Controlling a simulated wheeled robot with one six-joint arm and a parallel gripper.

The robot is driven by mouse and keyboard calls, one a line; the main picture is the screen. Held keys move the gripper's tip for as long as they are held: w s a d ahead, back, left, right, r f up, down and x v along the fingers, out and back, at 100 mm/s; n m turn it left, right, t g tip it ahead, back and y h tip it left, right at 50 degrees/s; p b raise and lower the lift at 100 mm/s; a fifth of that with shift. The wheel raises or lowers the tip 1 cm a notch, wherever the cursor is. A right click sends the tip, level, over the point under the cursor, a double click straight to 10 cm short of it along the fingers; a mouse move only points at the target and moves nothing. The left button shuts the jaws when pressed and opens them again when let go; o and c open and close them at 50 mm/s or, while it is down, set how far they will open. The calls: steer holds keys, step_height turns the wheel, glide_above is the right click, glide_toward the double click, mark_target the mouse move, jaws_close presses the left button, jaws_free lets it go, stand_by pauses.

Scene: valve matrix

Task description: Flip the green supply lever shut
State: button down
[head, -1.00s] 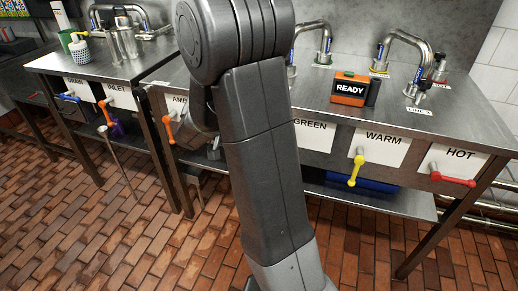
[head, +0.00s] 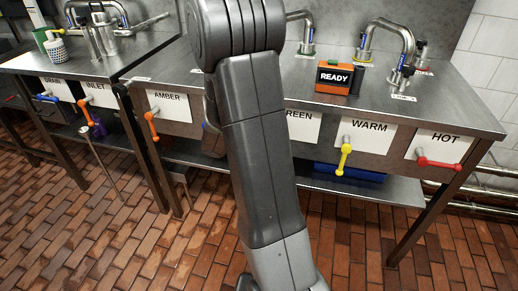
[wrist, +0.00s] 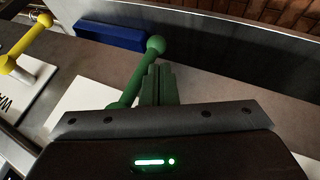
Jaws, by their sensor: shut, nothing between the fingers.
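The green supply lever (wrist: 130,80) shows in the wrist view as a green rod with a ball at its far end, slanting up and to the right. Its lower end is partly hidden by my gripper's body. My gripper (wrist: 159,78) is shut and empty, its fingertips just right of the rod and below the ball. I cannot tell whether they touch the lever. In the head view, my arm hides the green lever and part of its GREEN sign (head: 303,127).
The yellow WARM lever (head: 344,158) hangs down, and the red HOT lever (head: 438,163) points right. The orange AMBER lever (head: 151,126) is left of my arm. An orange READY box (head: 333,77) sits on the steel counter (head: 450,100). A blue object (head: 350,173) lies on the shelf below.

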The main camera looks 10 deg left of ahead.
steer(key=shift+d+f+h+b, duration=0.25)
steer(key=shift+h+b, duration=0.25)
steer(key=shift+b, duration=0.3)
steer(key=d+r+n+t+h+b, duration=0.1)
steer(key=d+n+h+b, duration=0.2)
steer(key=d+h+b, duration=0.3)
steer(key=shift+d+r+t+h+b, duration=0.35)
steer(key=shift+h+b, duration=0.95)
steer(key=shift+b, duration=0.7)
steer(key=shift+s+d, duration=0.1)
steer(key=shift+d, duration=0.05)
stand_by(0.8)
